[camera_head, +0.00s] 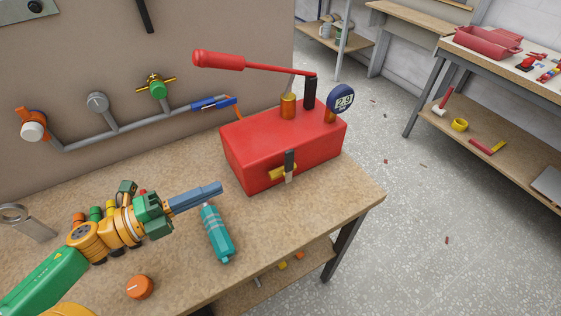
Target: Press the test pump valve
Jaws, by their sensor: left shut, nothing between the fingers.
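The red test pump (270,150) stands on the wooden workbench (345,199). It has a long red lever (250,64) over its top and a round blue gauge (341,97) reading about 2.9. On its front face is a small valve with a yellow part (277,172) and a dark upright handle (289,161). My left gripper (218,187) is shut and empty, its blue-grey fingers pointing right toward the pump's front. It is apart from the valve, to its left. My right gripper is not in view.
A teal bottle (217,233) lies below my left gripper's fingers. An orange cap (140,287) and a metal wrench-like tool (27,221) lie on the bench. A grey pipe with valves (130,126) runs along the wall panel. Open speckled floor lies to the right, before another shelf (490,130).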

